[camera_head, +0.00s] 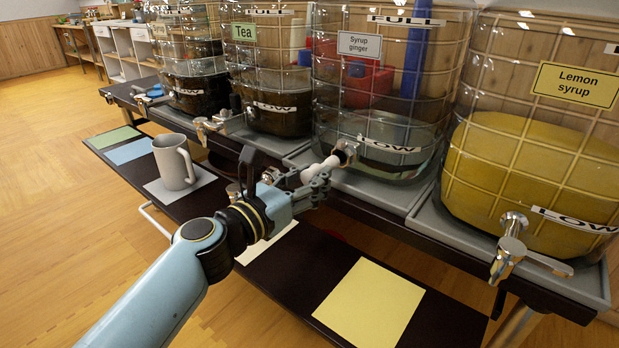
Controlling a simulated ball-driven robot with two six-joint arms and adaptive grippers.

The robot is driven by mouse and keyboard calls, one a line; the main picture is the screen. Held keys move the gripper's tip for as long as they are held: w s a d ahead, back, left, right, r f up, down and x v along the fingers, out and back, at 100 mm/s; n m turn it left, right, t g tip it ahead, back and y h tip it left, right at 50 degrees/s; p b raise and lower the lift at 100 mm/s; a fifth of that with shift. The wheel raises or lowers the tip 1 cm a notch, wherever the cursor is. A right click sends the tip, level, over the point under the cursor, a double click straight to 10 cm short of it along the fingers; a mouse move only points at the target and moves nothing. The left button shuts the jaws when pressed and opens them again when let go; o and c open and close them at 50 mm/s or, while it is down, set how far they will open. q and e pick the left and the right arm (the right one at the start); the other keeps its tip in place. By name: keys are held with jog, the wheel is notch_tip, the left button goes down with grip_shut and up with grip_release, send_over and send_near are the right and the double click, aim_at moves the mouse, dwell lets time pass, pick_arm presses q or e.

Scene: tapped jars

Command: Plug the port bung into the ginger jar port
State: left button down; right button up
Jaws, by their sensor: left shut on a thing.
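The ginger jar (335,95), labelled "Syrup ginger", is a clear ribbed jar standing third from the left. Its port (346,152) is a metal ring low on the front wall, with no tap in it. My left gripper (312,186) is shut on the port bung (324,168), a pale, white plug, just in front of that port. The far end of the bung meets the port in the picture; I cannot tell whether it is inside or only touching. The fingers hide the near end of the bung. My right gripper is not in view.
The lemon syrup jar (515,165) with its tap (510,243) stands right. The tea jar (266,75) and a dark-filled jar (190,60) stand left, with taps. A grey mug (173,164) stands on the lower shelf. A yellow mat (370,303) there is empty.

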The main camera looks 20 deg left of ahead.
pick_arm(q)
jog(key=shift+x, duration=1.5)
jog(key=c, duration=0.6)
grip_release()
jog(key=shift+s+a, duration=0.1)
jog(key=shift+s, duration=0.1)
jog(key=shift+v, duration=1.95)
jog(key=shift+s, duration=0.15)
jog(key=v, duration=1.2)
